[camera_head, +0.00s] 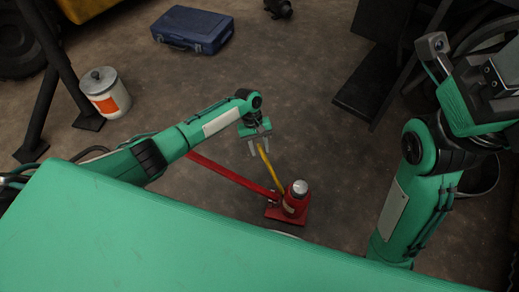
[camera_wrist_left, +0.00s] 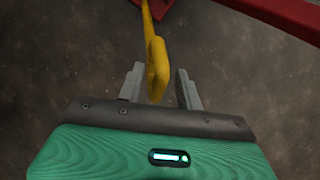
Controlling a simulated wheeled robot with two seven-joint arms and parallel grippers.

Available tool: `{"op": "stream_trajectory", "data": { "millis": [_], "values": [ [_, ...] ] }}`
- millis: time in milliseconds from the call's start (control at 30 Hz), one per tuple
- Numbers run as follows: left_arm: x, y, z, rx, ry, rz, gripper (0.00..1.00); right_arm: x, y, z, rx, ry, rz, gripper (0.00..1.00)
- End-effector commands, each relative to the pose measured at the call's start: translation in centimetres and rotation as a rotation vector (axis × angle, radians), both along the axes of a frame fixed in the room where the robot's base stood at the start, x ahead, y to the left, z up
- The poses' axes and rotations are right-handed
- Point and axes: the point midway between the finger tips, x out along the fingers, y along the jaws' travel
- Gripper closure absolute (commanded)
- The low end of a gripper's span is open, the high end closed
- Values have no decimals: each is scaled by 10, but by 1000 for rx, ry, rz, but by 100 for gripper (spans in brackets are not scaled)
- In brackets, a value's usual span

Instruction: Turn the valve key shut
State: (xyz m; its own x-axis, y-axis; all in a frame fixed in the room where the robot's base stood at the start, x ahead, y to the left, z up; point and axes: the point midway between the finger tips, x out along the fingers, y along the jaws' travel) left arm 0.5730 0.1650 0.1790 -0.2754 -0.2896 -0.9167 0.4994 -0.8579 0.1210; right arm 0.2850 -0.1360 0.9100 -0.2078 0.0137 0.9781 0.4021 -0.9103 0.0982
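A red bottle jack (camera_head: 294,201) with a grey top stands on the floor in the middle of the head view. A yellow rod, which I take as the valve key (camera_head: 268,165), rises from near its base towards my left gripper. My left gripper (camera_head: 258,147) is open above the jack. Contact on the left is unclear. My right gripper (camera_head: 460,65) is raised at the upper right, away from the jack.
A long red bar (camera_head: 235,176) runs from the jack to the left, under my left arm. A white bucket (camera_head: 105,93) stands at left and a blue case (camera_head: 192,29) at the back. A dark metal plate (camera_head: 372,95) is at right. The floor behind the jack is clear.

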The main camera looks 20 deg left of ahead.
Motion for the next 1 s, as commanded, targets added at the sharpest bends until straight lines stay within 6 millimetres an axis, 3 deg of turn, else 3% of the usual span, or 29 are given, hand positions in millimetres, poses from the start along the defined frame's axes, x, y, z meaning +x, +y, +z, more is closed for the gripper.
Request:
{"op": "stream_trajectory", "data": {
  "millis": [300, 500, 900, 1000],
  "values": [
    [-1, -1, -2, 0, 0, 0, 64, 0, 0, 1, 1, 0, 0, 35],
    [-1, -1, -2, 0, 0, 0, 100, 0, 0, 1, 1, 0, 0, 35],
    [-2, -1, 1, -17, -21, -22, 100, -2, 0, 9, 5, -11, 0, 35],
    [-2, 0, 2, -34, -42, -44, 100, 3, 3, -1, -28, 29, -4, 35]
  ]
}}
